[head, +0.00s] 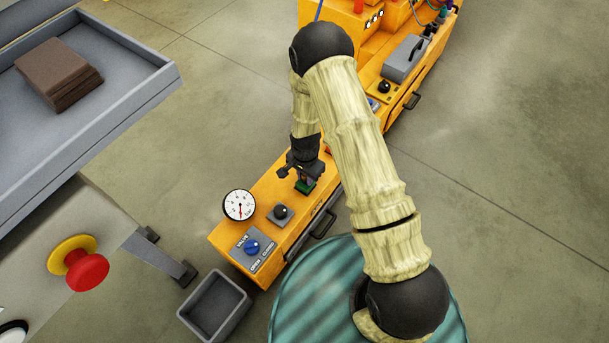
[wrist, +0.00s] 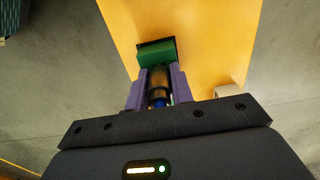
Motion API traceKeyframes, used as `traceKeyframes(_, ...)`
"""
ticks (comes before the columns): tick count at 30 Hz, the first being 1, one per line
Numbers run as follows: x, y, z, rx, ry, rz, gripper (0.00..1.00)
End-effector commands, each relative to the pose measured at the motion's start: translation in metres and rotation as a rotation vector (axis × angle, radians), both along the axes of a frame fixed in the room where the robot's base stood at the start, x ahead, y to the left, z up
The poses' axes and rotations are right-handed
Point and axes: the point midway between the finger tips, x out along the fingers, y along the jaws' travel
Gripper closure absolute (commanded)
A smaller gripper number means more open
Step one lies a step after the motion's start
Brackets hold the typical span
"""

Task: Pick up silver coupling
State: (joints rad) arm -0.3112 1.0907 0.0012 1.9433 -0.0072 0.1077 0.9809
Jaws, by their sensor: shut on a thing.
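My gripper (head: 303,173) is over the orange cabinet top in the head view, pointing down at a green block (head: 306,187). In the wrist view, the purple fingers of my gripper (wrist: 159,88) are shut on a dark metallic cylinder, which I take to be the silver coupling (wrist: 159,80); it looks dark in shadow. A bit of blue shows at its near end. The green block (wrist: 157,53) is at the cylinder's far end, on a black square. I cannot tell whether the coupling still touches the block. The coupling is not clear in the head view.
The orange cabinet top (head: 262,187) carries a round gauge (head: 239,205), a black knob (head: 281,211) and a blue valve knob (head: 252,247). A grey bin (head: 214,305) stands on the floor. A grey tray table (head: 120,92) holds brown sheets at left.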

Motion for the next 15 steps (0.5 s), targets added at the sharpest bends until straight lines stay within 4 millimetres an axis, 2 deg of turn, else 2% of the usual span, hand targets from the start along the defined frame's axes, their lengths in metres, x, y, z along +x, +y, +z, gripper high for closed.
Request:
traceKeyframes(5, 0.001, -0.001, 0.002, -0.001, -0.001, -0.001, 1.00)
traceKeyframes(8, 0.001, 0.000, 0.010, 0.000, -0.003, -0.001, 1.00)
traceKeyframes(15, 0.001, 0.000, 0.052, 0.000, -0.003, -0.001, 1.00)
